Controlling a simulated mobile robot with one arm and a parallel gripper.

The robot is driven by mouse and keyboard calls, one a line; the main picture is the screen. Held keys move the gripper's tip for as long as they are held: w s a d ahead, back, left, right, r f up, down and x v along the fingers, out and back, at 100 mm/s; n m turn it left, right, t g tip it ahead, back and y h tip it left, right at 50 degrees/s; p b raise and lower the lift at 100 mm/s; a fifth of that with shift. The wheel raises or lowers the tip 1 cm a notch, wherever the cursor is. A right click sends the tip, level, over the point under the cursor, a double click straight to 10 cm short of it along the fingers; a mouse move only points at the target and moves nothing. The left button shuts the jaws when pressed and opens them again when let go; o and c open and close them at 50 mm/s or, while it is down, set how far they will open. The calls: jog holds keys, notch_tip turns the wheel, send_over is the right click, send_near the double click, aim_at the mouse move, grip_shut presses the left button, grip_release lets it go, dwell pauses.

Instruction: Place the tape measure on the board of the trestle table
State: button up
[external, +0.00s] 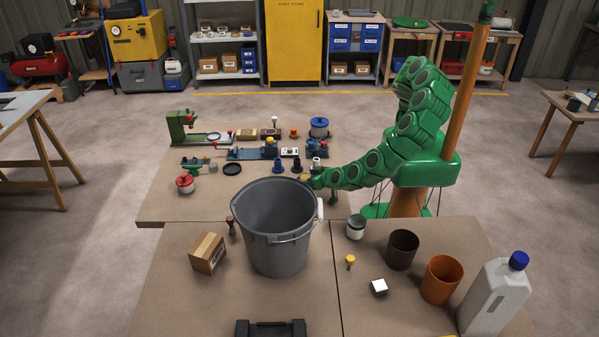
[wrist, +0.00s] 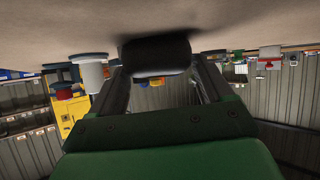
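My gripper (external: 312,181) is low over the far workbench, just behind the rim of the grey bucket. In the wrist view its two fingers (wrist: 160,78) are apart, with a dark rounded object (wrist: 155,55) between their tips, close to the bench top. I cannot tell whether the fingers press on it. I cannot identify the tape measure for certain; the dark object is seen only from one side. A trestle table (external: 22,108) with a pale board stands at the left edge. Another table with splayed legs (external: 562,101) stands at the right edge, small things on it.
The large grey bucket (external: 275,235) stands on the near bench beside a cardboard box (external: 207,252). Cups, a small can and a white jug (external: 494,297) stand at right. Tools and knobs crowd the far bench (external: 160,208). Open floor (external: 110,150) lies left of it.

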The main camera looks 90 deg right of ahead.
jog(key=o, duration=0.3)
jog(key=v, duration=1.2)
jog(key=shift+r, duration=0.1)
